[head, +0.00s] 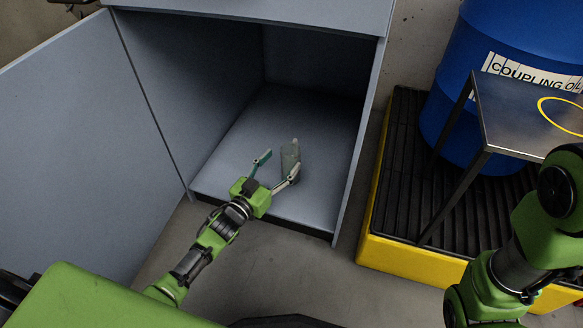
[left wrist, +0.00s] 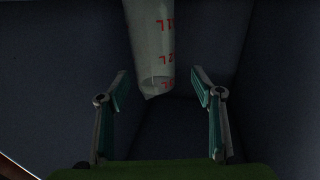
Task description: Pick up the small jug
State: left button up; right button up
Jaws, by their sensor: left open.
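The small jug (head: 290,157) is a greyish, translucent vessel standing on the floor of the open grey cabinet. In the left wrist view the jug (left wrist: 151,42) shows red markings on its side and looks upside down because of the camera's angle. My left gripper (head: 280,164) is open, with its fingertips close to the jug. In the left wrist view the open fingers (left wrist: 158,88) lie on either side of the jug's line, with dark space between them. I cannot tell whether a finger touches it. My right gripper is out of view.
The cabinet (head: 212,186) has its door (head: 75,140) swung open to the left, and its side walls flank my left arm. At the right, a blue drum (head: 505,40) stands on a yellow spill pallet (head: 400,255) beside a dark metal table (head: 510,115).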

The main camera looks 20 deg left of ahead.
aim_at(295, 149)
pick_arm(q)
jog(key=b+x, duration=0.4)
jog(key=shift+d+f, duration=0.3)
jog(key=shift+d, duration=0.1)
jog(key=shift+w+d+r, duration=0.1)
jog(key=shift+w+r, duration=0.05)
jog(key=shift+w, duration=0.4)
jog(key=shift+c, duration=0.2)
jog(key=c, duration=1.5)
jog(key=shift+r, duration=0.1)
